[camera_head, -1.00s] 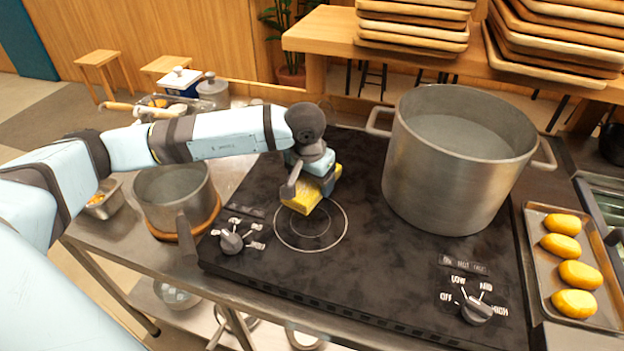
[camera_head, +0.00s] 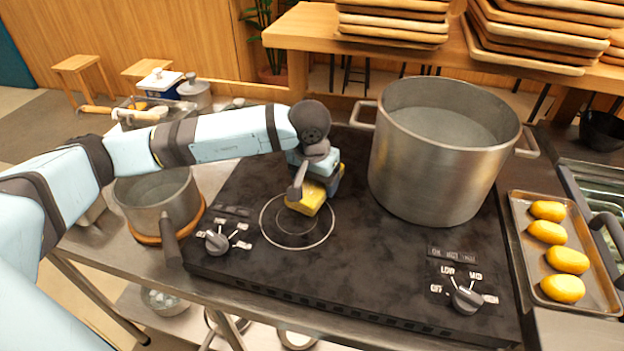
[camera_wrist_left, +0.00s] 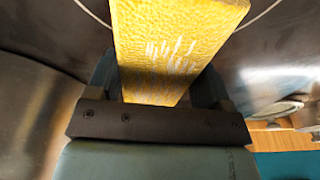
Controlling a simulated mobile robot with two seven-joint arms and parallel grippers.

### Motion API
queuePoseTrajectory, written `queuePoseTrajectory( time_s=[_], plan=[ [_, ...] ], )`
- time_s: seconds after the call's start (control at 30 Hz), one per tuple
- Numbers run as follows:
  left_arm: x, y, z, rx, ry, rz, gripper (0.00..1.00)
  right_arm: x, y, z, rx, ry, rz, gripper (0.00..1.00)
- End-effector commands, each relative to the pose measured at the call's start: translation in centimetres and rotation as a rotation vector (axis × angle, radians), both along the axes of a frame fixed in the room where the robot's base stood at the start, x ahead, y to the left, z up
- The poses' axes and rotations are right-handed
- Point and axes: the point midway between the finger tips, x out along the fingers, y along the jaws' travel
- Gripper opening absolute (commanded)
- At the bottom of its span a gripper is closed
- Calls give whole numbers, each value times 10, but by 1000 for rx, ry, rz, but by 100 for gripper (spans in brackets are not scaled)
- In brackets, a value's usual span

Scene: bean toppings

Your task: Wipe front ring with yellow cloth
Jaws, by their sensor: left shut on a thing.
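The front ring (camera_head: 297,247) is a pair of thin pale circles on the black cooktop (camera_head: 355,270), left of the big pot. My left gripper (camera_head: 310,190) is shut on the yellow cloth (camera_head: 305,204), which hangs below it over the back part of the ring. In the left wrist view the cloth (camera_wrist_left: 175,45) stretches out from between the fingers, with pale marks on it. Part of the ring's line shows on either side of it there. Whether the cloth touches the cooktop is hard to tell. My right gripper is not in view.
A large steel pot (camera_head: 440,160) stands right of the gripper. A smaller pot (camera_head: 158,205) stands on a wooden trivet at the left, its handle pointing to the front. Control knobs (camera_head: 217,241) sit along the cooktop's front. A tray (camera_head: 525,245) with yellow items lies at the right.

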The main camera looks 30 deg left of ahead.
Motion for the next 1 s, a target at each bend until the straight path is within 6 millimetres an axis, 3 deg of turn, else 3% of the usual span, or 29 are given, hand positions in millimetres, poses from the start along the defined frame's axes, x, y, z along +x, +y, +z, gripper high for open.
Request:
queuePoseTrajectory(
  time_s=[0.7, 1.0],
  plan=[
    [-9, 34, -3, 3, 2, 1, 45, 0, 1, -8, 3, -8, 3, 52],
    [-11, 40, -2, 1, 2, -1, 45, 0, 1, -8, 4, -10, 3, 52]
  ],
)
